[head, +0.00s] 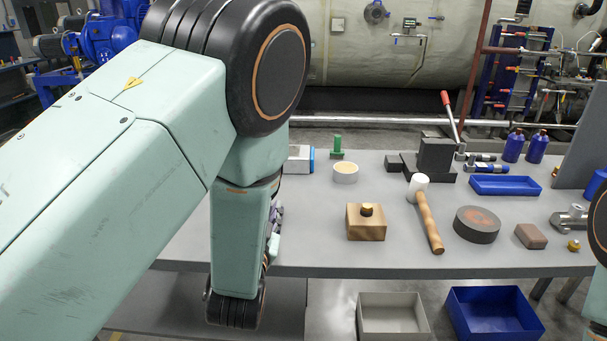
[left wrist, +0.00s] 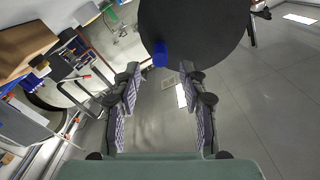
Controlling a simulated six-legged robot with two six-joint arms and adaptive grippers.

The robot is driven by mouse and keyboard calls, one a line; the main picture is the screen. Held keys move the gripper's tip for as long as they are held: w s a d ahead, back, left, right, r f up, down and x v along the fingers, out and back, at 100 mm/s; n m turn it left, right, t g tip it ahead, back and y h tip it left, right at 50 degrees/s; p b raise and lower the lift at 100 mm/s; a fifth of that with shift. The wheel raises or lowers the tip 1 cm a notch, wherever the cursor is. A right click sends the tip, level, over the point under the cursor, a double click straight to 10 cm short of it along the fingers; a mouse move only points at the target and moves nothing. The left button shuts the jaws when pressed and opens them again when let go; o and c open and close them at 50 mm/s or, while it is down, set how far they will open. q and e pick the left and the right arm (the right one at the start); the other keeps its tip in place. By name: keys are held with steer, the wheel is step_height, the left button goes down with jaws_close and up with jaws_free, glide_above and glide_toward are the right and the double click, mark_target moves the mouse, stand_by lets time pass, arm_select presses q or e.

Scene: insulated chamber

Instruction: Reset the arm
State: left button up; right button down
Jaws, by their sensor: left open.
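My left arm fills the left of the head view, and its gripper is mostly hidden behind the forearm, with only a sliver of finger pads showing at the table's near edge. In the left wrist view my left gripper (left wrist: 160,76) is open, its two padded fingers apart with nothing between them. Beyond the fingertips are grey floor and a large dark rounded shape (left wrist: 205,28) with a small blue part (left wrist: 160,54); I cannot tell what it is. Of my right arm, only a part shows at the right edge of the head view; its gripper is out of frame.
A grey table (head: 320,235) holds a wooden block (head: 366,225), a mallet (head: 429,222), a dark round disc (head: 477,224), a brown block (head: 530,236), a blue tray (head: 505,186) and blue bottles (head: 537,147). A grey bin (head: 392,302) and a blue bin (head: 492,296) sit below the front edge.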

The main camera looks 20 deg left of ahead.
arm_select(q)
steer(key=shift+f, duration=0.1)
steer(key=s+f+n+g+h+b, duration=0.1)
steer(key=s+f+g+h, duration=0.1)
steer(key=s+f+g, duration=0.65)
steer(key=s+f+n+g+h+b, duration=0.1)
steer(key=s+f+g, duration=0.3)
steer(key=s+f, duration=0.95)
steer(key=s+f+g, duration=0.2)
steer(key=s+f, duration=0.2)
steer(key=s, duration=0.3)
steer(key=s+f+n+g+h+b, duration=0.1)
steer(key=s+f+g, duration=0.2)
steer(key=s+f, duration=0.2)
steer(key=shift+s+d+h, duration=0.3)
steer(key=shift+s, duration=0.85)
